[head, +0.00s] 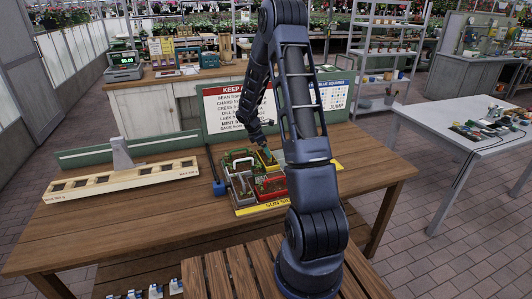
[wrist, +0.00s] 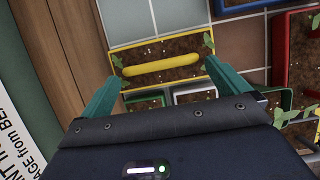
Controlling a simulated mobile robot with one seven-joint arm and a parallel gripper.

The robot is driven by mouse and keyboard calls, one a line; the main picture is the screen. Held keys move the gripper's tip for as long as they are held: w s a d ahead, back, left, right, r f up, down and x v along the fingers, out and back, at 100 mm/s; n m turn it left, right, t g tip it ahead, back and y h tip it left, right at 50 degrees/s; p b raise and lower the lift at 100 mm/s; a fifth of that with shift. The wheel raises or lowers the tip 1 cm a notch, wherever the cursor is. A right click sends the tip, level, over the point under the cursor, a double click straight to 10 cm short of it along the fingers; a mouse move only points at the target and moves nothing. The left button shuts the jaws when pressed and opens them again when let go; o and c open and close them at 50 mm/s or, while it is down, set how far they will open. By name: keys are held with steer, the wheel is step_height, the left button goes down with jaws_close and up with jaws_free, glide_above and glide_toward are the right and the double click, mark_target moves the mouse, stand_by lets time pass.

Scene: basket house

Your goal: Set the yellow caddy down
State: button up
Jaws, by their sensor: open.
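The yellow caddy (wrist: 160,70) is a small yellow-rimmed box of dark soil with seedlings at its corners and a yellow bar handle across it. It sits upright in the wrist view, beside pale grid lines on a grey-green surface. In the head view the yellow caddy (head: 268,160) is at the back of the planter group, partly hidden by my gripper (head: 266,150). In the wrist view my gripper (wrist: 163,72) has its teal fingers wide apart, one beyond each end of the handle. I see no finger touching the handle.
A red caddy (head: 271,188) and other small planters stand close by on the gridded tray. A green-rimmed box (wrist: 143,102) and a white-rimmed box (wrist: 195,96) adjoin the yellow caddy. A wooden balance rack (head: 125,180) is at left. The table's front left is clear.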

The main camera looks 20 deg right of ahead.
steer(key=s+a+r+m, duration=0.2)
steer(key=s+r, duration=0.2)
steer(key=r, duration=0.5)
steer(key=s+a+r+m, duration=0.2)
steer(key=s+r, duration=0.2)
steer(key=r, duration=0.6)
steer(key=s+a+r+m+t+y, duration=0.1)
steer(key=s+r+m, duration=0.3)
steer(key=s, duration=0.6)
steer(key=s+a+r+m+t+y, duration=0.1)
steer(key=s+r+m, duration=0.3)
steer(key=s, duration=0.6)
steer(key=s+a+r+m+t+y, duration=0.1)
steer(key=s+r+m, duration=0.3)
steer(key=s, duration=0.7)
steer(key=shift+a+r+m+t+y, duration=0.4)
steer(key=shift+m+t+y, duration=0.35)
steer(key=shift+m, duration=0.25)
